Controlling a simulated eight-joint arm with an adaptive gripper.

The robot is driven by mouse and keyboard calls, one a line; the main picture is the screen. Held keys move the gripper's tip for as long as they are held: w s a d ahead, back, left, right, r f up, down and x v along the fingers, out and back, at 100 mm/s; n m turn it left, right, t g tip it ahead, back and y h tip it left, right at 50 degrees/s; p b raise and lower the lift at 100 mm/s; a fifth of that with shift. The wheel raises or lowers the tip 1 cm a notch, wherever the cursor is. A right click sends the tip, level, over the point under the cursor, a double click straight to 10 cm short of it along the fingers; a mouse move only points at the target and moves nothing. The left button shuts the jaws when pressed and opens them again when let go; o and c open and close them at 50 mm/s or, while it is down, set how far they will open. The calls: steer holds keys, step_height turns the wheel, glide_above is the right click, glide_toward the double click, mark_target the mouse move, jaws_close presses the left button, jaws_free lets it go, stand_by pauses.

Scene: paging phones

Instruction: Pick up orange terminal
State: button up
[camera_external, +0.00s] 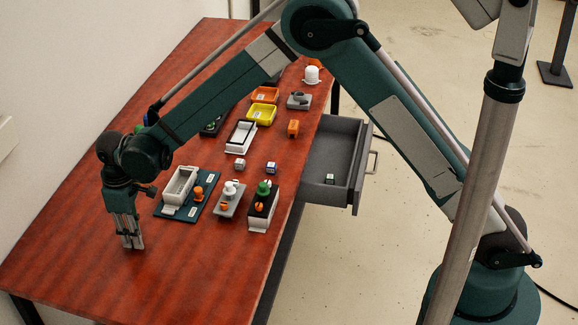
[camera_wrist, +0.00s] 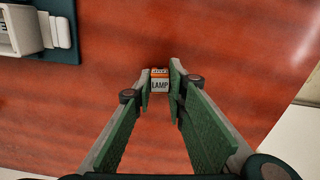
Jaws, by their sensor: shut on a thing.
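A small block with an orange top (camera_wrist: 160,72) and a white label reading LAMP, which looks like the orange terminal, sits between the fingertips in the wrist view. My gripper (camera_wrist: 160,78) is shut on it, one green-padded finger on each side. In the external view my gripper (camera_external: 133,244) points straight down at the left part of the table, its tips at or close to the surface. The block cannot be made out there. I cannot tell whether it touches the table.
The red-brown table (camera_external: 190,270) is bare around and in front of my gripper. A dark green base with a grey tray (camera_external: 181,185) is close on the right. Phones, small pale blocks (camera_external: 239,164) and yellow (camera_external: 261,114) and orange trays stand further back. A grey drawer (camera_external: 345,155) is open.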

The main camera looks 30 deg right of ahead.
step_height(320, 180, up, 10)
steer(key=shift+f, duration=0.25)
